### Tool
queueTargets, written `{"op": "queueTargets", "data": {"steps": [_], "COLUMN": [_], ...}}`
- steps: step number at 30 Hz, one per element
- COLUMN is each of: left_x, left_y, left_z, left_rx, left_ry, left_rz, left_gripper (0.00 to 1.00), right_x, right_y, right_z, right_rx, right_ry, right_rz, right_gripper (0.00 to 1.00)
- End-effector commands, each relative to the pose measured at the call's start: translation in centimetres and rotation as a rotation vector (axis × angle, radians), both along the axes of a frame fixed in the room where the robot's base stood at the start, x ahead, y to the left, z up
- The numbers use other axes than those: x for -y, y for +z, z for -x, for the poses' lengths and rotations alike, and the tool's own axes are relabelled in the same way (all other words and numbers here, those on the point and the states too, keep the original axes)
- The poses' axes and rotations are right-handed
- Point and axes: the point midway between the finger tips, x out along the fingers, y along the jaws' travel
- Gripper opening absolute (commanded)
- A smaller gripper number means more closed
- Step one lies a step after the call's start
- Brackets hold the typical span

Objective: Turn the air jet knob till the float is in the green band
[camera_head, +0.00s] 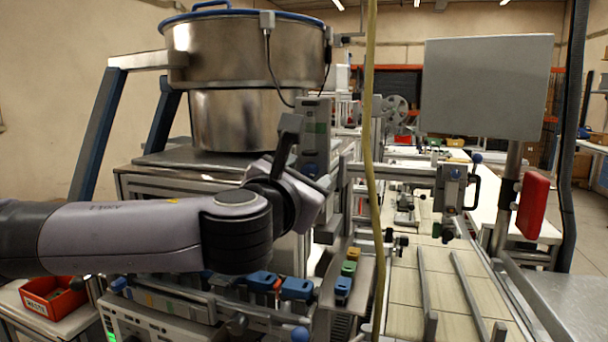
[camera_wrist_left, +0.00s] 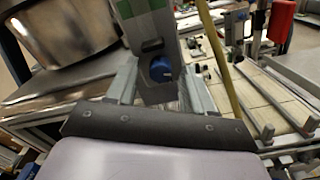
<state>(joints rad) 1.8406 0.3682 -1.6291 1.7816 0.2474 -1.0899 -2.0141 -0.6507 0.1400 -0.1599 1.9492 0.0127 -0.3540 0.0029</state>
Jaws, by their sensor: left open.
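The air jet unit (camera_head: 316,135) is a grey upright box with a green patch on its front. In the left wrist view its lower part carries a blue knob (camera_wrist_left: 161,69) with a pale mark, and green areas (camera_wrist_left: 140,8) show at the top edge. My left gripper (camera_wrist_left: 160,88) is open, with one finger on each side of the knob's housing. I cannot tell whether the fingers touch anything. In the head view my left gripper (camera_head: 302,165) is in front of the unit and hides the knob. The float cannot be made out. My right gripper is not in view.
A large steel bowl (camera_head: 245,52) stands behind my left arm. A yellow hose (camera_head: 371,130) hangs just right of the unit. Blue blocks (camera_head: 297,288) sit on the track below. A grey panel (camera_head: 485,88) and a red box (camera_head: 532,205) stand at right.

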Motion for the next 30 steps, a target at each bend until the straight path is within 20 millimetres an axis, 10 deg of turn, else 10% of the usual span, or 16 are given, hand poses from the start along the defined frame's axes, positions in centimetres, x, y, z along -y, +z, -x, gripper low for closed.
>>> {"op": "queueTargets", "data": {"steps": [2,8,30], "left_x": [0.00,-0.02,0.05], "left_y": [-0.02,-0.01,-0.17], "left_z": [0.01,0.01,0.03], "left_rx": [0.000,0.000,-0.098], "left_ry": [0.000,0.000,0.001], "left_rz": [0.000,0.000,0.296], "left_gripper": [0.52,0.00,0.00], "right_x": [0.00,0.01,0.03], "right_y": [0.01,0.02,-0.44], "right_z": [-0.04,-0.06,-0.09], "right_rx": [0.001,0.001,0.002], "right_ry": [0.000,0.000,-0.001], "right_rz": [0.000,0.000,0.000], "right_gripper": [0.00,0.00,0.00]}}
